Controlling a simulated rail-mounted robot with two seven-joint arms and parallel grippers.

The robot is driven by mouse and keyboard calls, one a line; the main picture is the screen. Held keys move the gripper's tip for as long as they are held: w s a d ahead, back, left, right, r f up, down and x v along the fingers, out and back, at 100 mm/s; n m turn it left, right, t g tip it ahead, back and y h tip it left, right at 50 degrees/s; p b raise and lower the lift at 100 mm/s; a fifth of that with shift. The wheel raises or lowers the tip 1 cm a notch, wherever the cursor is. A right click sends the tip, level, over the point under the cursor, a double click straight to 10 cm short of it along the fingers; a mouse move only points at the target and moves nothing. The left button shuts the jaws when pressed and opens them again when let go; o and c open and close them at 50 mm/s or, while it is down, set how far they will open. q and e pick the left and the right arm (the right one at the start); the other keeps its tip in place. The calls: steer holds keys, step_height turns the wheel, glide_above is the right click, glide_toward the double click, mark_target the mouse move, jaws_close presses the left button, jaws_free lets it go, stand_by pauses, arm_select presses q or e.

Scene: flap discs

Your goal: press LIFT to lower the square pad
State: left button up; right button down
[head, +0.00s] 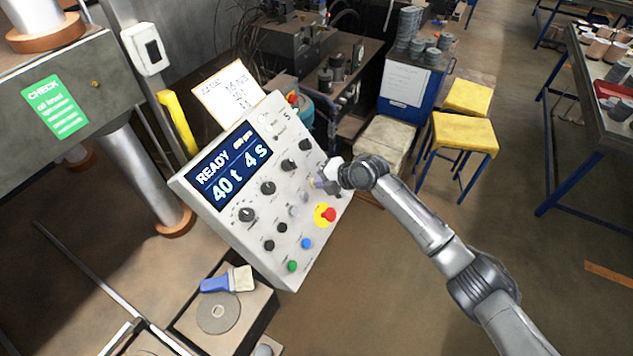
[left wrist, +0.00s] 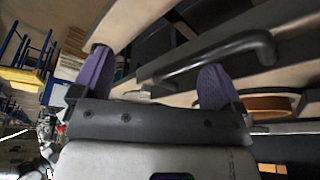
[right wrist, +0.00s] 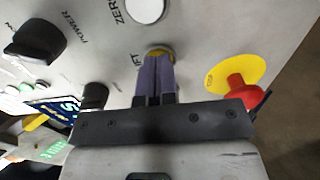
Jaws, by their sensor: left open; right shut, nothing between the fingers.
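The tilted control panel (head: 225,225) shows READY 40 t 4 s on its display (head: 229,170). My right gripper (head: 318,182) is shut and empty at the panel's right side. In the right wrist view, its closed fingertips (right wrist: 159,60) are at a round button with a yellowish rim (right wrist: 159,49), beside a partly hidden label ending in "IFT". The fingers cover much of this button, and I cannot tell whether they touch it. My left gripper (left wrist: 155,78) is open and empty near a dark bar handle (left wrist: 215,55); it is outside the head view. I cannot make out the square pad.
A red mushroom button (right wrist: 243,92) on a yellow disc is close right of my right fingers. Black knobs (right wrist: 35,42) and a white button (right wrist: 146,9) are also near.

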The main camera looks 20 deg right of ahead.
stand_by(0.4)
steer(key=shift+a+f+b, duration=0.1)
steer(key=shift+b, duration=0.35)
stand_by(0.4)
steer(key=shift+p+v, duration=1)
steer(key=shift+v, duration=0.4)
steer(key=shift+p+v, duration=1.35)
steer(key=shift+v, duration=1.25)
